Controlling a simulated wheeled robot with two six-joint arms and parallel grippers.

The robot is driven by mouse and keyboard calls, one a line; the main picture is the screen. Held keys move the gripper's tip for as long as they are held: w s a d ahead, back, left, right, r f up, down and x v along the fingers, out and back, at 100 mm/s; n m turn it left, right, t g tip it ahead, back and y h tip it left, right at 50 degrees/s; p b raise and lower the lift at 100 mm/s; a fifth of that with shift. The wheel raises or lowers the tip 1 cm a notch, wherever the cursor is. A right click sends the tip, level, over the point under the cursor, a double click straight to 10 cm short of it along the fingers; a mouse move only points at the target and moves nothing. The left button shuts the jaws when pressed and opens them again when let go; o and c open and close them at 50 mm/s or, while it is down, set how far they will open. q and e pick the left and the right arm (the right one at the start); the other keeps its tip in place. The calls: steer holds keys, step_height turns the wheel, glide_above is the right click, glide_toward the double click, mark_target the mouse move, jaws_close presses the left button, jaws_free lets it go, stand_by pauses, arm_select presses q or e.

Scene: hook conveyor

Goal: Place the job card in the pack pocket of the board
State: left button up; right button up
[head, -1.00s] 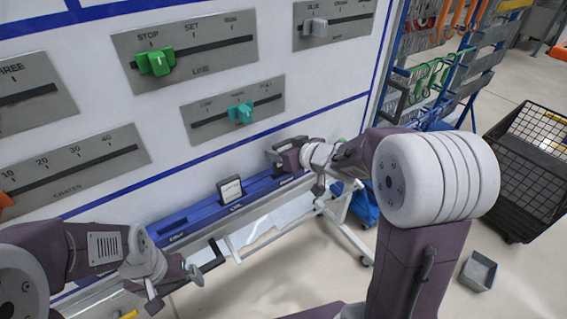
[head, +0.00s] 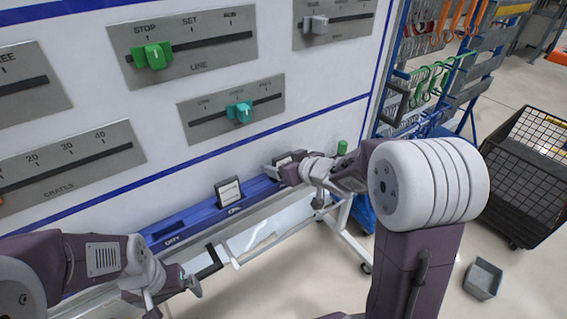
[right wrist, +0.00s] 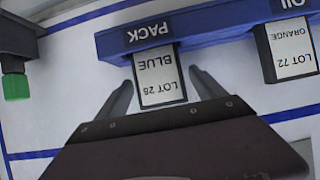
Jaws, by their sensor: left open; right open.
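The job card reading LOT 28 BLUE (right wrist: 160,78) stands at the PACK label of the blue rail (right wrist: 215,27). Its end meets the rail there; how deep it sits is hidden. My right gripper (right wrist: 163,90) is open, one finger on each side of the card with gaps visible. In the head view my right gripper (head: 286,172) is at the right part of the rail, where the card (head: 284,160) shows only partly. My left gripper (head: 172,297) is open and empty at lower left, in front of the rail.
Another card, LOT 72 ORANGE (right wrist: 294,48), stands in the OIL pocket. The DRY pocket (head: 172,239) at left looks empty. Sliders with a green knob (head: 153,56) and a teal knob (head: 240,112) are above. A black wire cart (head: 525,175) stands at right.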

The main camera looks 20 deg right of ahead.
steer(key=shift+r, duration=0.35)
steer(key=shift+p+v, duration=1.9)
steer(key=shift+v, duration=4.1)
steer(key=s+d+f+m+g+h, duration=0.2)
steer(key=s+f+g+h, duration=0.1)
steer(key=f, duration=0.3)
steer(key=s+d+f+m+g+h, duration=0.2)
steer(key=s+f+g, duration=0.15)
steer(key=f, duration=0.35)
steer(key=s+a+f+g+y, duration=0.1)
steer(key=s+a+f+g, duration=0.2)
steer(key=s+a, duration=0.2)
steer(key=s, duration=0.3)
steer(key=shift+g, duration=0.35)
step_height(320, 180, up, 5)
steer(key=p, duration=0.4)
steer(key=shift+s+f, duration=0.1)
steer(key=shift+f, duration=0.15)
